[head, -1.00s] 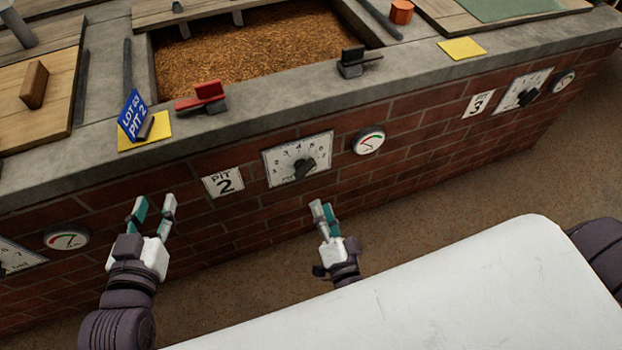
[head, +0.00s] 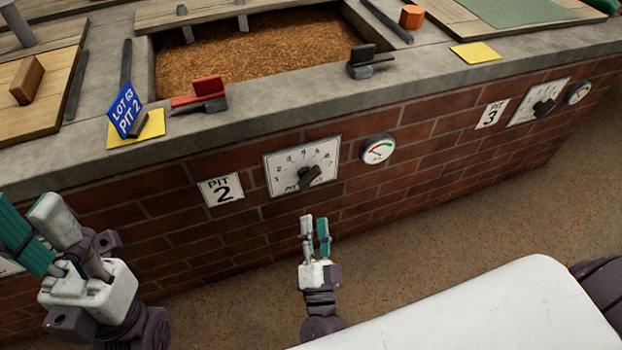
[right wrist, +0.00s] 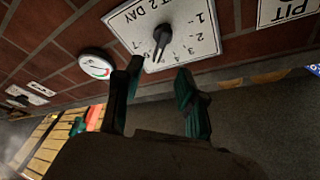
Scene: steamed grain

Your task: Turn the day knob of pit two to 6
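The pit two day dial (head: 272,166) is a white square plate on the brick wall, with numbers along an arc. Its dark knob (head: 310,176) slants up and to the right in the head view; the exact number at its tip is too small to read. The dial plate (right wrist: 208,40) and knob (right wrist: 162,38) also show in the right wrist view. My right gripper (head: 315,226) is open and empty, just below the dial, its fingers (right wrist: 160,76) apart and not touching the knob. My left gripper (head: 38,228) is open and empty at the far left.
The "PIT 2" sign (head: 221,189) is left of the dial, and a round gauge (head: 378,149) is right of it. A red-handled piece (head: 205,92) and a blue lot card (head: 125,110) stand on the ledge above. The pit three dial (head: 527,112) is further right.

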